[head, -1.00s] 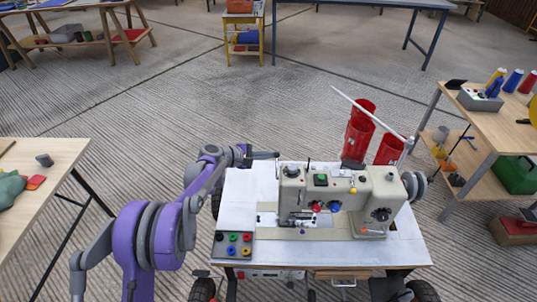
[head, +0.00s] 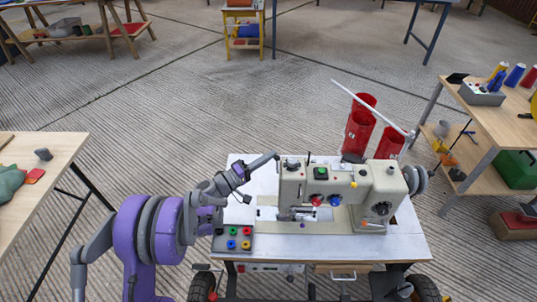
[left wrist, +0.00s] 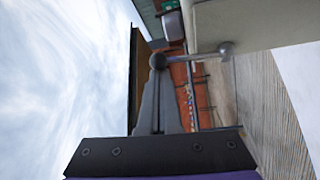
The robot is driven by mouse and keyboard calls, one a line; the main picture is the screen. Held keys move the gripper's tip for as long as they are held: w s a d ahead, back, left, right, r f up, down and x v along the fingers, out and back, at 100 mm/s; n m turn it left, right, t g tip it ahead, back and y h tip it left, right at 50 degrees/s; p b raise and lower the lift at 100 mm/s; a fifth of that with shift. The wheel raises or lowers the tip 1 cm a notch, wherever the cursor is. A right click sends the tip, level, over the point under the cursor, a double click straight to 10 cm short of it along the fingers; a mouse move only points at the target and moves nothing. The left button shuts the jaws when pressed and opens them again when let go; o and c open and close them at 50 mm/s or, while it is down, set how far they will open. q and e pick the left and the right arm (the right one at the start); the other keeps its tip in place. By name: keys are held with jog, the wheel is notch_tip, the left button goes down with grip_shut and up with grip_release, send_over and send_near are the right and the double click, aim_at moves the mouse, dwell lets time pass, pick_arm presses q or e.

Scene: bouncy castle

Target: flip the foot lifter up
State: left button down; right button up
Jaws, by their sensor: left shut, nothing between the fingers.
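The beige sewing machine (head: 345,176) stands on a white-topped table in the head view. My left gripper (head: 275,157) is at the back left corner of the machine head, with its fingers together and empty. In the left wrist view the shut fingertips (left wrist: 157,62) are left of a small metal lever with a rounded end (left wrist: 225,48), beside the beige machine body (left wrist: 255,22). In the head view I cannot make out the lifter behind the machine head. My right gripper is not in view.
A box with coloured buttons (head: 233,239) sits at the table's (head: 400,247) front left corner. A wooden workbench (head: 515,110) is at right, and another table (head: 40,170) at left.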

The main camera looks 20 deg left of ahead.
pick_arm(q)
jog(key=shift+s+d+f, duration=0.1)
jog(key=shift+s+d, duration=0.05)
jog(key=shift+s, duration=0.45)
jog(key=shift+s, duration=0.1)
jog(key=v, duration=1)
jog(key=shift+s+a+f, duration=0.2)
jog(key=shift+s+a, duration=0.05)
